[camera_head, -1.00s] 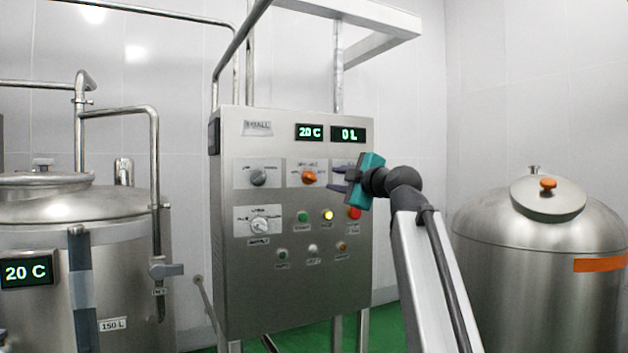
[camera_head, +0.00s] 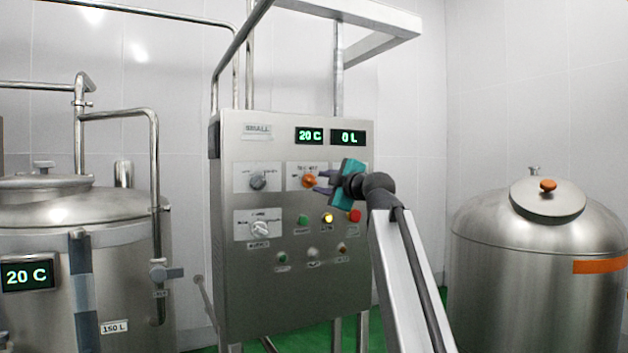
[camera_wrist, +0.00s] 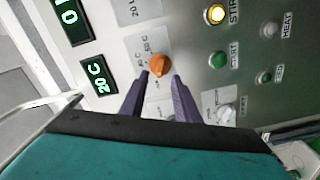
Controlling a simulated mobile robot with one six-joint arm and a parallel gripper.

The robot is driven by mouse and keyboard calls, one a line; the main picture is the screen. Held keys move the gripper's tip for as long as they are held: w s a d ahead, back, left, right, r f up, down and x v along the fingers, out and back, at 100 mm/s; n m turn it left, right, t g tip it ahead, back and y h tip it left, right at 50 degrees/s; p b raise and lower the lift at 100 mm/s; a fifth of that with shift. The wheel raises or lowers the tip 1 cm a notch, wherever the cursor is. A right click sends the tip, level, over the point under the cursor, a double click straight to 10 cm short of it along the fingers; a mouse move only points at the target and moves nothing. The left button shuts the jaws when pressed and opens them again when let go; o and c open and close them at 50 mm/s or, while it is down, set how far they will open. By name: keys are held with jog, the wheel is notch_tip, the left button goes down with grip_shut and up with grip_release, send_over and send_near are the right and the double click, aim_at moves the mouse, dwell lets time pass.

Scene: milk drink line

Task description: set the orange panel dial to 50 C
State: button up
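The orange dial (camera_head: 309,181) sits in the upper middle of the steel control panel (camera_head: 290,290). It also shows in the wrist view (camera_wrist: 160,64), on a pale label plate with blurred markings. My gripper (camera_head: 322,181) is just right of the dial in the head view. In the wrist view my gripper (camera_wrist: 160,76) has its two purple fingers apart, with the dial just beyond and between their tips. Contact with the dial cannot be told. The panel display (camera_head: 309,135) reads 20 C.
A second display (camera_head: 348,137) reads 0 L. Grey dials (camera_head: 258,181) lie left of the orange one. Below are a green button (camera_head: 303,220), a lit yellow button (camera_head: 327,218) and a red button (camera_head: 354,215). Steel tanks (camera_head: 75,215) (camera_head: 520,290) flank the panel.

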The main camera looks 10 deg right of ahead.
aim_at(311, 181)
jog(key=shift+p+x, duration=0.7)
jog(key=shift+x, duration=2.35)
grip_shut()
